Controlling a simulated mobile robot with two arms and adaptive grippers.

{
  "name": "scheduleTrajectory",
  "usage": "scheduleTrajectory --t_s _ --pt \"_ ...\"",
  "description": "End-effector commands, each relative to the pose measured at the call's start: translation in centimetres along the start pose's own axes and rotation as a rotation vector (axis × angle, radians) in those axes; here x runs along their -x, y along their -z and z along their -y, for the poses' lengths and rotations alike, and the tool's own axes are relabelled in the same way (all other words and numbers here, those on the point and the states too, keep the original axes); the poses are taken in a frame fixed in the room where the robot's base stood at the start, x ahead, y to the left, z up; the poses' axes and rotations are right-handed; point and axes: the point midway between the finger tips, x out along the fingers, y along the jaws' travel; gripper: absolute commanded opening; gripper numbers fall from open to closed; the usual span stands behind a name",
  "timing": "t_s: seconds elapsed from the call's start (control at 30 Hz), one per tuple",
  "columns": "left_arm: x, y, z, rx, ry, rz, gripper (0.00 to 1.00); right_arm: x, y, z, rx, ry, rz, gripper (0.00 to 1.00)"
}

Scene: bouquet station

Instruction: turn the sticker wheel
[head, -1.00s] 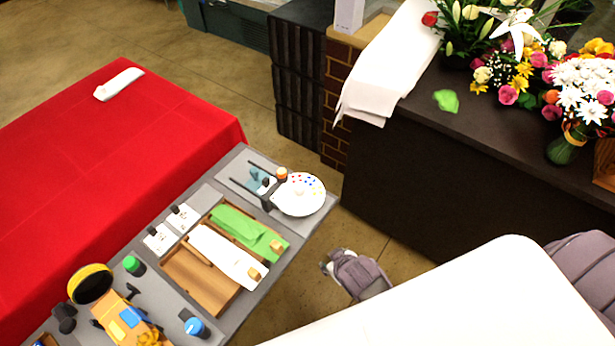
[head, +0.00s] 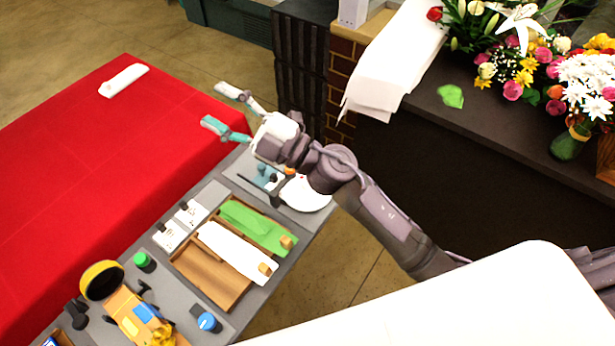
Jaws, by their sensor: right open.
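The sticker wheel (head: 303,196) is a white disc with small coloured dots at the far right end of the grey station top. My right arm and wrist pass over it and hide its upper part and most of its dots. My right gripper (head: 217,106) is open and empty. In the picture, its fingers point up and left past the wheel, over the edge of the red table. The gripper is apart from the wheel. My left gripper is not in view.
Beside the wheel are a wooden tray (head: 207,279) with green and white sheets, small white cards, a green-capped item (head: 142,260) and an orange device (head: 128,310). The red table (head: 90,180) is mostly clear. A dark counter with flowers stands right.

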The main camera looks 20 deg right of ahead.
Motion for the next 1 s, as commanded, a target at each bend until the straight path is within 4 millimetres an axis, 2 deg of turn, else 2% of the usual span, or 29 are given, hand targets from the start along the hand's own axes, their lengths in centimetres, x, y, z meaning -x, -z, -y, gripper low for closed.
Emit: scheduleTrajectory --t_s 0.03,0.1,0.17,0.27,0.37,0.47,0.5,0.6,0.7,0.8,0.9,1.0 --pt "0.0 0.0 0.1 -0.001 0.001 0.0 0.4 -1.1 1.8 1.1 0.078 0.102 -0.118 0.56" --pt "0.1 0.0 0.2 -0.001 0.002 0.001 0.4 -1.5 3.8 3.7 0.178 0.276 -0.266 0.56" --pt "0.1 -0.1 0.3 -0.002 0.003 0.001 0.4 -1.1 4.5 6.0 0.262 0.447 -0.366 0.56" --pt "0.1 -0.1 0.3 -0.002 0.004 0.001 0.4 1.1 3.5 9.5 0.39 0.764 -0.471 0.56" --pt "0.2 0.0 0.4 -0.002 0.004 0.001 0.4 4.4 0.0 11.1 0.504 1.111 -0.487 0.56" --pt "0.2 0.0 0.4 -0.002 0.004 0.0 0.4 8.2 -4.4 10.2 0.587 1.446 -0.414 0.56" --pt "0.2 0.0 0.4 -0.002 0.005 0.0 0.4 9.6 -6.0 9.2 0.61 1.564 -0.365 0.56" --pt "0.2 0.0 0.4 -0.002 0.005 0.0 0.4 12.4 -9.2 6.3 0.641 1.8 -0.229 0.56" --pt "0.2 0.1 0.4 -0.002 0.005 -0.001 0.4 14.2 -10.8 3.8 0.65 1.945 -0.116 0.56" --pt "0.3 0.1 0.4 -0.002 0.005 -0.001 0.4 15.2 -11.6 2.5 0.649 2.015 -0.054 0.56" --pt "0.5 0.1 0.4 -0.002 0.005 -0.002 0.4 15.6 -11.9 2.6 0.644 2.033 -0.039 0.56" --pt "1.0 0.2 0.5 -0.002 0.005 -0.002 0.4 16.1 -12.3 3.7 0.641 2.033 -0.043 0.56"
